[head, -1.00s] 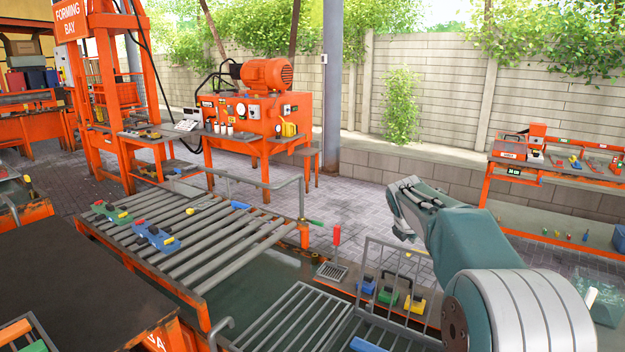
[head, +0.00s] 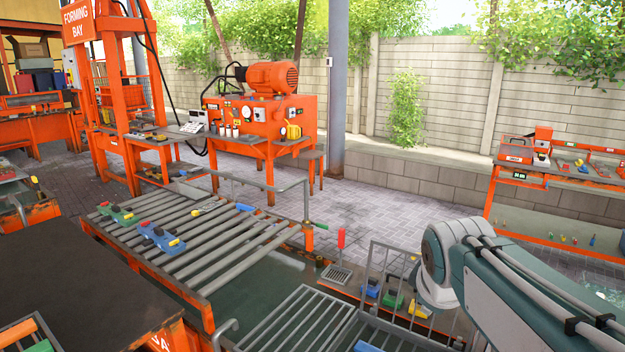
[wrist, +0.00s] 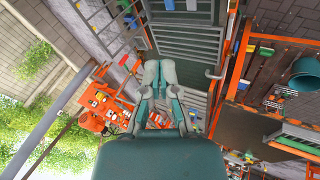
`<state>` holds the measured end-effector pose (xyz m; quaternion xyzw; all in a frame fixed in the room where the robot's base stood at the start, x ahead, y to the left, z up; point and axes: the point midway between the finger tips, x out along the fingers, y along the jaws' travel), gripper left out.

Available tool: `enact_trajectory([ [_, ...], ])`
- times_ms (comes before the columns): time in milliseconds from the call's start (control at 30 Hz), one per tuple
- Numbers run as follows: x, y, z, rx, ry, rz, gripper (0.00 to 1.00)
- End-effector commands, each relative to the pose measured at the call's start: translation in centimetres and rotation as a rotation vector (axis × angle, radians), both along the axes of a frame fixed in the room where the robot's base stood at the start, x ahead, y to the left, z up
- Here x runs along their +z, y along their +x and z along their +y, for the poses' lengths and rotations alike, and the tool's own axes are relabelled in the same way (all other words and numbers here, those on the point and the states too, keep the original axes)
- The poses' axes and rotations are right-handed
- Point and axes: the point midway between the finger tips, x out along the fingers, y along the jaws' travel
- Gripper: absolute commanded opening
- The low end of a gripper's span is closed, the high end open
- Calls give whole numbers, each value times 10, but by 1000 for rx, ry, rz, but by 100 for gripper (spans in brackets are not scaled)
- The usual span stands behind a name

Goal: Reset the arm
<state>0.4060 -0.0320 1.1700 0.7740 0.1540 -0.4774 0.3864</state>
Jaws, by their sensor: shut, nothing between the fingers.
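My gripper (wrist: 160,68) shows in the wrist view with its two grey-green fingers together and nothing between them. It points over a grey slatted grate (wrist: 188,45), apart from it as far as I can tell. In the head view my arm is folded at the lower right, and the gripper is outside that picture. No object is held.
An orange roller table (head: 205,235) carries green and blue blocks. A wire basket (head: 305,325) stands at the front, with several coloured pieces beside it. An orange motor bench (head: 262,120) and an orange shelf (head: 570,180) stand farther back. Paved floor (head: 365,205) between is clear.

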Motion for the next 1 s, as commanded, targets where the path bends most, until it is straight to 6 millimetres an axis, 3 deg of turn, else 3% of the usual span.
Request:
enact_trajectory([
  [200,-15,-59,12,-227,181,-22,0],
  [533,-51,-135,28,-568,439,-29,0],
  [700,-64,-154,32,-667,510,-26,0],
  [1000,-66,-156,33,-684,521,-24,0],
])
